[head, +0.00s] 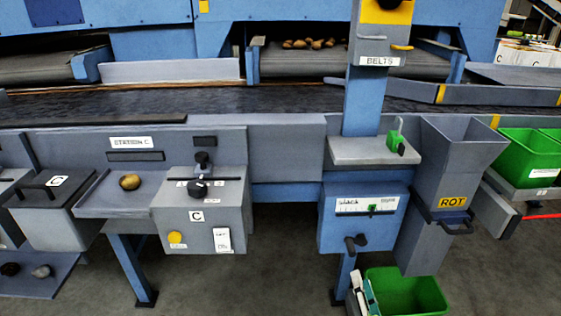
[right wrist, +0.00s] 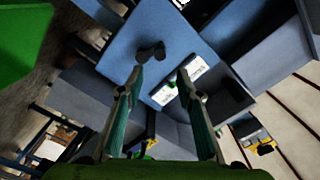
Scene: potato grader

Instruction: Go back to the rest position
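My right gripper (head: 362,292) is at the bottom of the head view, beside the left edge of the green bin on the floor. In the right wrist view its two teal fingers (right wrist: 160,76) stand apart with nothing between them, so it is open and empty. Beyond the fingertips is a blue box with a black knob (right wrist: 150,53) and a white scale (right wrist: 191,73). In the head view this blue box (head: 334,235) hangs above the gripper. My left gripper is not in view.
A green bin (head: 415,292) stands on the floor beside the right gripper. The grey ROT chute (head: 432,185) hangs above it. Station C's control box (head: 197,225) and a potato (head: 130,181) on a tray are to the left. The floor between the blue legs looks clear.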

